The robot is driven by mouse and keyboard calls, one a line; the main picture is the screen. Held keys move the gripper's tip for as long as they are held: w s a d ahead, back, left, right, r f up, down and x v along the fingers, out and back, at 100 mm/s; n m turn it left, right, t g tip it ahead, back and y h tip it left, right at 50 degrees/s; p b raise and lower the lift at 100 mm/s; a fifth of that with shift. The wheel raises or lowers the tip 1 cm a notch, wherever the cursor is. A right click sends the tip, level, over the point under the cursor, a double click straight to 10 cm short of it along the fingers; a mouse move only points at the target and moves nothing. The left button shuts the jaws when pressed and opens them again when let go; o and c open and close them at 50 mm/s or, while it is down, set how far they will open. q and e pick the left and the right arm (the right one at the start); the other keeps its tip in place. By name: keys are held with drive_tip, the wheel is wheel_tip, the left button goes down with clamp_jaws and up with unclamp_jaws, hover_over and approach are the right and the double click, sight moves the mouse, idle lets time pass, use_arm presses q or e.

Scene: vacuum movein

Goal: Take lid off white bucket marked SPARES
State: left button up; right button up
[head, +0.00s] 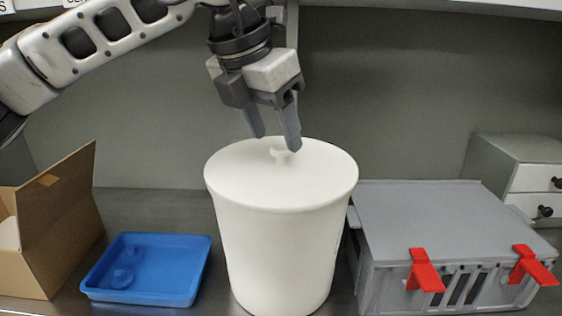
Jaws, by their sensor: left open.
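A tall white bucket (278,250) stands upright on the metal shelf in the middle of the head view. A round white lid (245,182) covers its top, with a small knob (280,153) at its centre. No SPARES marking shows on the side facing me. My left gripper (273,143) is open and points down above the lid. Its fingertips are close to the knob, behind and beside it as seen here; I cannot tell whether they touch it. My right gripper is not in view.
A blue tray (190,262) lies left of the bucket, beside an open cardboard box (72,217). A grey case (450,212) with red latches (424,271) sits close on the right. White drawers (535,180) stand at far right. A shelf edge (430,8) runs overhead.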

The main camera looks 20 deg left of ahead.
sight(281, 158)
use_arm(q)
drive_tip(key=shift+x, duration=1.5)
drive_tip(key=shift+r, duration=0.1)
drive_tip(key=c, duration=1)
drive_tip(key=shift+c, duration=0.2)
drive_tip(key=shift+r, duration=0.15)
